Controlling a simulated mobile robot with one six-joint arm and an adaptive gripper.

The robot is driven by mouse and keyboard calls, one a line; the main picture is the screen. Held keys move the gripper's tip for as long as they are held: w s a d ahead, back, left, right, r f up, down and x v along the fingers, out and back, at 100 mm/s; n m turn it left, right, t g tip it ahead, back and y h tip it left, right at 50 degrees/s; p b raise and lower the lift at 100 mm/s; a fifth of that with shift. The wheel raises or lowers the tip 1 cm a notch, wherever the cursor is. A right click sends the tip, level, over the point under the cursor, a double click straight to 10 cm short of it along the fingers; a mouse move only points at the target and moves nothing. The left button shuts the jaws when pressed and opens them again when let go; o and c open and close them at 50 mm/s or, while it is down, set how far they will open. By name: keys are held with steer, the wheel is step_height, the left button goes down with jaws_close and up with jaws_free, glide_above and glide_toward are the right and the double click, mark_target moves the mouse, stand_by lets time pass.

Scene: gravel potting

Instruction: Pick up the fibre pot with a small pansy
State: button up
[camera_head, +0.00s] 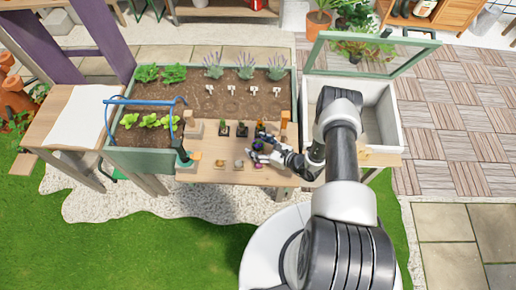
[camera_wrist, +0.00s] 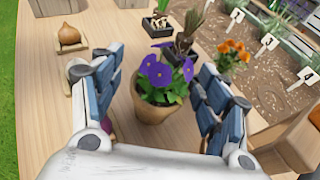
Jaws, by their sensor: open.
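The fibre pot (camera_wrist: 152,105) is tan and upright on the wooden table. It holds a small pansy (camera_wrist: 163,76) with purple flowers and green leaves. In the wrist view my gripper (camera_wrist: 157,110) is open, with one blue-padded finger on each side of the pot. The right finger is close to the pot, and I cannot tell whether either touches. In the head view the gripper (camera_head: 265,153) is low over the front of the table, and it hides most of the pot.
Behind the pot are a dark pot with a spiky plant (camera_wrist: 183,48) and an orange-flowered plant (camera_wrist: 233,53). A bulb on a small tray (camera_wrist: 69,38) lies to the left. A planting bed (camera_head: 225,100) with lavender and white labels is behind; an open cold frame (camera_head: 383,115) is at right.

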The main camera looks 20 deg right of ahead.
steer(key=shift+w, duration=0.1)
steer(key=c, duration=1.2)
steer(key=shift+o, duration=0.2)
steer(key=shift+r, duration=0.1)
